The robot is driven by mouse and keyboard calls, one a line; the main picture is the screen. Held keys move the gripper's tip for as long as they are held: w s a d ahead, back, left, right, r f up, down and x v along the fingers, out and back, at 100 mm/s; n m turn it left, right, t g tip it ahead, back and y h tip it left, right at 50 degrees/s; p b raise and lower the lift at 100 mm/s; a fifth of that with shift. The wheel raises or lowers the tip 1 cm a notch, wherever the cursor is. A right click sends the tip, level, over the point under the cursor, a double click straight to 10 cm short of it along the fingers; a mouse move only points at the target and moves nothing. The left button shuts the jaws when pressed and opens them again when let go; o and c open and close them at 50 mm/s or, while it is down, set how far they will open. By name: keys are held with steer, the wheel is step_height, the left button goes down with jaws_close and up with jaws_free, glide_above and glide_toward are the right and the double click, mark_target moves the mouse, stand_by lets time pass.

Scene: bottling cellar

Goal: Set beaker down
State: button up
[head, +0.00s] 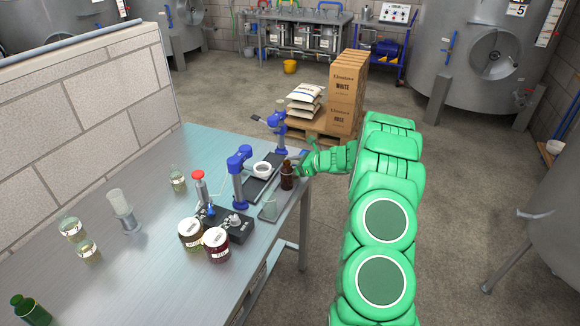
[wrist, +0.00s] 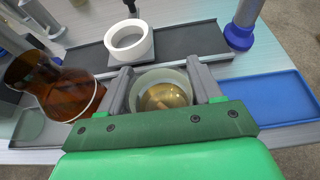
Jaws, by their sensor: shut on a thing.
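In the wrist view my gripper (wrist: 163,88) is shut on a round glass beaker (wrist: 165,98) with amber liquid in it. The beaker sits between the two grey fingers. In the head view my gripper (head: 304,164) is at the right edge of the steel table (head: 150,265); the held beaker cannot be made out clearly there. A brown bottle (head: 287,176) stands just left of the gripper and shows large at the left of the wrist view (wrist: 58,90). Whether the beaker's base touches the surface below is hidden.
A white ring (wrist: 128,42) on a dark plate lies beyond the beaker. A blue tray (wrist: 272,98) is to its right, with a blue-collared post (wrist: 240,36) behind.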

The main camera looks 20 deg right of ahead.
steer(key=shift+f, duration=0.15)
steer(key=o, duration=0.8)
